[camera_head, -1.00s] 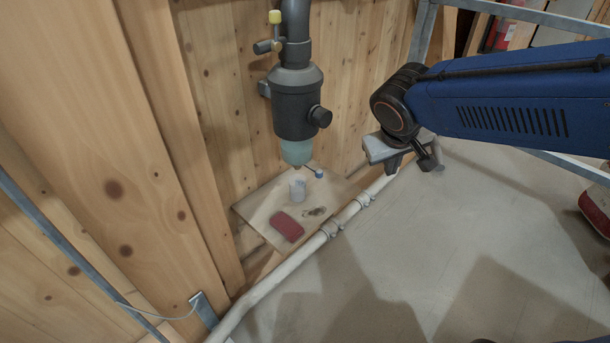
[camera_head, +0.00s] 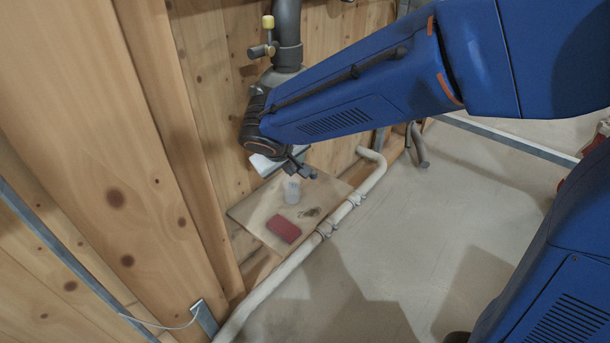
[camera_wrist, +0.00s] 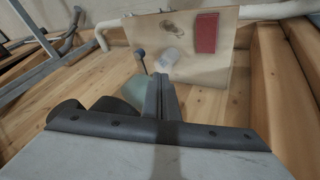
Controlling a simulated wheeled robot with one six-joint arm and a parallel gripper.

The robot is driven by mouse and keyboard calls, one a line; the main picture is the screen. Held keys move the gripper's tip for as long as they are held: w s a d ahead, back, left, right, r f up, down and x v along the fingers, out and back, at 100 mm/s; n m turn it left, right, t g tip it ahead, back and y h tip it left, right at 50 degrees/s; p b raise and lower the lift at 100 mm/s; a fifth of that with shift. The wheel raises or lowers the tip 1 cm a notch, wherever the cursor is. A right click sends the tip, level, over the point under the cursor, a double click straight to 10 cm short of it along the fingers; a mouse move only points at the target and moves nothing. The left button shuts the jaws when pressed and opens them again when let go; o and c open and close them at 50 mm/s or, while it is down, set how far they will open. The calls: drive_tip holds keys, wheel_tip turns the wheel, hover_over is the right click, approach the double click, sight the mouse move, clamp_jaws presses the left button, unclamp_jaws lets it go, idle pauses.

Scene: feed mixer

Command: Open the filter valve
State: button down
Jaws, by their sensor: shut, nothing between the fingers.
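The filter hangs on a dark grey pipe (camera_head: 287,25) at the wooden wall. In the head view my arm hides most of its body; only the grey top (camera_head: 280,74) shows. A valve with a yellow knob (camera_head: 268,21) sits on the pipe above it. In the wrist view the dark filter body (camera_wrist: 92,108) and its teal bowl (camera_wrist: 134,88) lie left of my fingers, partly hidden.
A board (camera_head: 250,212) below the filter carries a clear cup (camera_head: 291,190) and a red box (camera_head: 284,230). A pale pipe (camera_head: 288,264) runs along the floor in front of it. A metal frame bar (camera_head: 510,138) stands behind.

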drive_tip(key=w+d+f, duration=0.4)
drive_tip(key=w+f, duration=0.4)
drive_tip(key=f, duration=0.1)
idle(0.5)
drive_tip(key=shift+d, duration=0.1)
idle(0.3)
